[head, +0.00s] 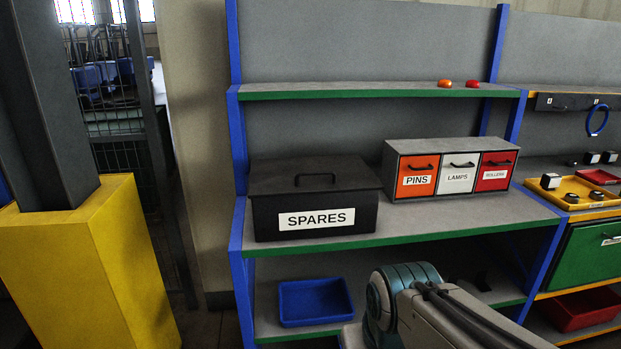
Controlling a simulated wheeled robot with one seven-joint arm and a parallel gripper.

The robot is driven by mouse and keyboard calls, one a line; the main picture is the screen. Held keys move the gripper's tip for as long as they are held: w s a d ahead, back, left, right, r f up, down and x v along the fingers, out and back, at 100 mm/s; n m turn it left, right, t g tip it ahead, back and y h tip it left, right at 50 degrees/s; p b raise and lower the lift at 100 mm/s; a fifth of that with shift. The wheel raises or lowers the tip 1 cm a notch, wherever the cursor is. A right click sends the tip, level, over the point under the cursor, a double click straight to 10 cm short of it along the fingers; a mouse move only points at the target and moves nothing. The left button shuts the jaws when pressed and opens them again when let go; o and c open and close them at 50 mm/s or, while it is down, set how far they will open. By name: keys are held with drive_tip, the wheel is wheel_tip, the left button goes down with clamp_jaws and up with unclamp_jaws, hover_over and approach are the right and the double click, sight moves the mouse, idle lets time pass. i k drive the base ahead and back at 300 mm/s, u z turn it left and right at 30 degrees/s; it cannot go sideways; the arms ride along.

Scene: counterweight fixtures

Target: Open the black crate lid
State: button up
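The black crate (263,216) stands on the middle shelf at the left and has a white label reading SPARES. Its black lid (270,181) lies closed on top, with a raised arched handle (315,177) near the middle. Part of my arm shows at the bottom right, in front of the lower shelf and apart from the crate. My gripper is not in view.
A drawer unit (447,146) with PINS, LAMPS and ROLLERS drawers stands right of the crate. The upper shelf (340,90) runs above it. A blue tray (315,302) sits below. A yellow post base (90,270) stands left. The shelf front (440,220) is clear.

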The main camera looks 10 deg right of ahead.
sight(311, 167)
drive_tip(key=i, duration=1.05)
drive_tip(key=u, duration=0.55)
